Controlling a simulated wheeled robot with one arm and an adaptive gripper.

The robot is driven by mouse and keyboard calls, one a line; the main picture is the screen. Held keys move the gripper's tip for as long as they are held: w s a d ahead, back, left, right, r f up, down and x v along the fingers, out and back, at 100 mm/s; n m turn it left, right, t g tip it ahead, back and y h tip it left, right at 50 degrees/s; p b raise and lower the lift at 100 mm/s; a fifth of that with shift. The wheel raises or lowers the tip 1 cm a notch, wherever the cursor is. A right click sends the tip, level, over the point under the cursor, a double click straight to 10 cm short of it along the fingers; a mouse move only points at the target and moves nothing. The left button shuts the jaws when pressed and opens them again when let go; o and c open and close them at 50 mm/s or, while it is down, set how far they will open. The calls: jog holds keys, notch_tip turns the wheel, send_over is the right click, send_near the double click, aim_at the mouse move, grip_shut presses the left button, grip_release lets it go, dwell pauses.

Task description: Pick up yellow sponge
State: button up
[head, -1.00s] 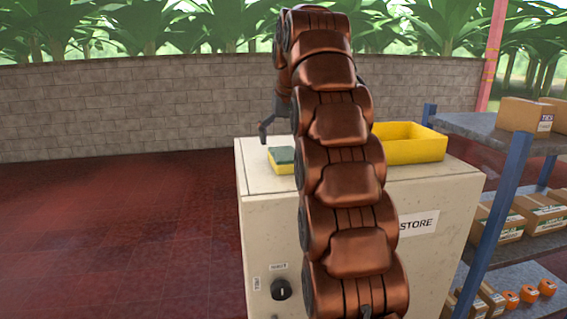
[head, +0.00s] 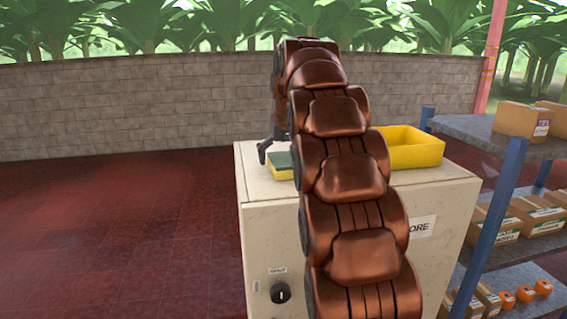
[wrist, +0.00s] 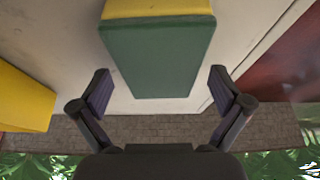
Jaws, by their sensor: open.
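The yellow sponge (head: 281,172) has a green top layer and lies on top of the cream cabinet, near its left edge. My arm partly hides it in the head view. In the wrist view the sponge (wrist: 158,52) shows its green face large, with a yellow strip at the top edge of the picture. My gripper (wrist: 160,84) is open, with one finger to each side of the sponge's near end, and holds nothing. In the head view one dark finger of the gripper (head: 264,150) shows just above and left of the sponge.
A yellow open bin (head: 415,150) stands on the cabinet (head: 255,205) to the right of the sponge; it also shows at the left of the wrist view (wrist: 22,98). A shelf (head: 470,130) with cardboard boxes (head: 522,119) stands at the right. Floor is clear at left.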

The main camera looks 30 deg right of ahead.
jog(key=shift+f, duration=0.2)
jog(key=shift+w+f, duration=0.1)
jog(key=shift+f, duration=0.1)
dwell(0.6)
jog(key=c, duration=1.1)
